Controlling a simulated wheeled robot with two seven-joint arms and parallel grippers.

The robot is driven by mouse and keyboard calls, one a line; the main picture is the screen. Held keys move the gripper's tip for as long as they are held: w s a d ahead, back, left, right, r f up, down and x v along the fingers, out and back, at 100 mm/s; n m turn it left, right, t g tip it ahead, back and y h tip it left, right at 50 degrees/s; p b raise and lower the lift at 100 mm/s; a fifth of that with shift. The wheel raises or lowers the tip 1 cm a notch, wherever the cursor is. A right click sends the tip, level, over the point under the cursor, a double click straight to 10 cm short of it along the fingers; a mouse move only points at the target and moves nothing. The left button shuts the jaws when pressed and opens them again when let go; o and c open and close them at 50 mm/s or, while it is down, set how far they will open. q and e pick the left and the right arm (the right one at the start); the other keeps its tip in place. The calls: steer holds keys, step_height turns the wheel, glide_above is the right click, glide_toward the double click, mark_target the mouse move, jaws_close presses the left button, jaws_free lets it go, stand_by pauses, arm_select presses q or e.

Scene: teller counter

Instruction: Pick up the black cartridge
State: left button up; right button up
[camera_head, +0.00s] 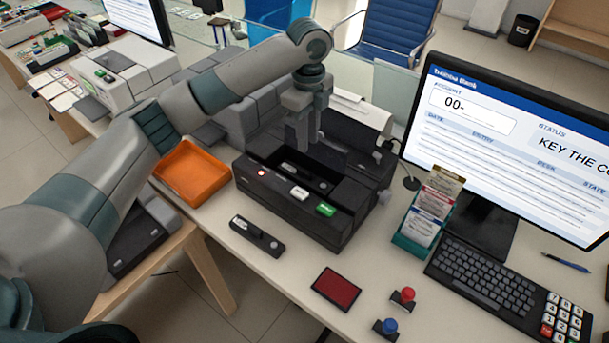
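A black cartridge (257,237) with a pale round knob at one end lies on the counter in front of the black printer (330,225). A second, similar dark cartridge-like piece (304,176) sits inside the printer's open bay. My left gripper (304,143) points down over the back of that bay, behind the piece and well away from the cartridge on the counter. Its fingers overlap in this view, so their opening and any contact with the bay are unclear. My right gripper is not in view.
An orange tray (192,174) stands left of the printer. A dark red pad (336,289), red stamp (404,297) and blue stamp (387,327) lie in front. A slip holder (420,225), keyboard (482,278) and monitor (510,150) are to the right. The counter's front edge is near the cartridge.

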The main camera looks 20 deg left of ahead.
arm_select(q)
steer(key=p, duration=0.1)
glide_above(306, 171)
steer(key=f, duration=0.4)
steer(key=shift+d+f, duration=0.15)
steer(key=shift+d, duration=0.05)
steer(key=shift+f, duration=0.6)
steer(key=shift+f+p, duration=0.3)
steer(key=shift+p, duration=0.2)
steer(key=f+p, duration=0.2)
steer(key=f, duration=0.2)
steer(key=shift+a+f, duration=0.2)
steer(key=shift+f, duration=0.1)
steer(key=shift+c, duration=0.4)
jaws_close()
